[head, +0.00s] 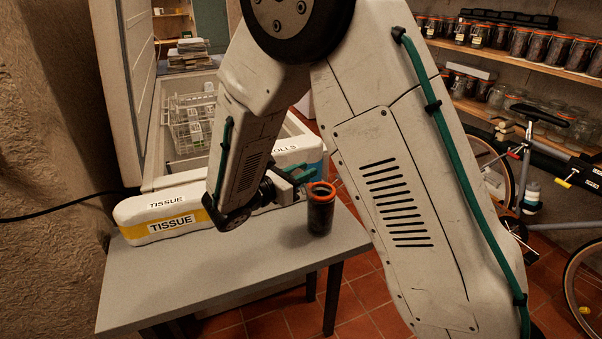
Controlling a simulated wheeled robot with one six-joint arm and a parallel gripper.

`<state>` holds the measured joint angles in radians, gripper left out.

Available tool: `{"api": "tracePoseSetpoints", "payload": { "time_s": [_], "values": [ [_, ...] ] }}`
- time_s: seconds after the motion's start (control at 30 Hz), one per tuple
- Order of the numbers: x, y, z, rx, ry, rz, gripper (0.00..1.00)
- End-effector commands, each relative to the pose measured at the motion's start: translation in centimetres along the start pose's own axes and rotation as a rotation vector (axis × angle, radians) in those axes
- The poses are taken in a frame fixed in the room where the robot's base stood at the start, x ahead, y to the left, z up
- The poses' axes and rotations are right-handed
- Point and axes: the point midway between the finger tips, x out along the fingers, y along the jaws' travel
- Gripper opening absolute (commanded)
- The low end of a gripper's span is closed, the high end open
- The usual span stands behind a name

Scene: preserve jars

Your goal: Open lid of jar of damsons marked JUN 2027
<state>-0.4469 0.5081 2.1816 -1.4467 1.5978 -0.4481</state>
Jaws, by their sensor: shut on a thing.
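A dark-filled glass jar (320,215) with an orange rim stands upright near the right edge of the grey table (205,280). No label or date can be read on it from here. Whether the lid is raised cannot be told either.
Long packs marked TISSUE (172,224) lie along the table's back edge, left of the jar. An open white chest with wire baskets (190,130) stands behind. Shelves of jars (515,42) and a bicycle (515,180) are at right. The table's front left is clear.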

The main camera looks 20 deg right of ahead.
Motion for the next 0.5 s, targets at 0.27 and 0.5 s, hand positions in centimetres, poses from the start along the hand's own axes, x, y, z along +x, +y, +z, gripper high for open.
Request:
{"api": "tracePoseSetpoints", "payload": {
  "time_s": [0.27,0.5],
  "values": [
    [0.56,-0.07,-0.02,-0.003,0.07,0.0,0.0],
    [0.57,-0.07,-0.01,-0.003,0.069,0.0,0.45]
  ]
}}
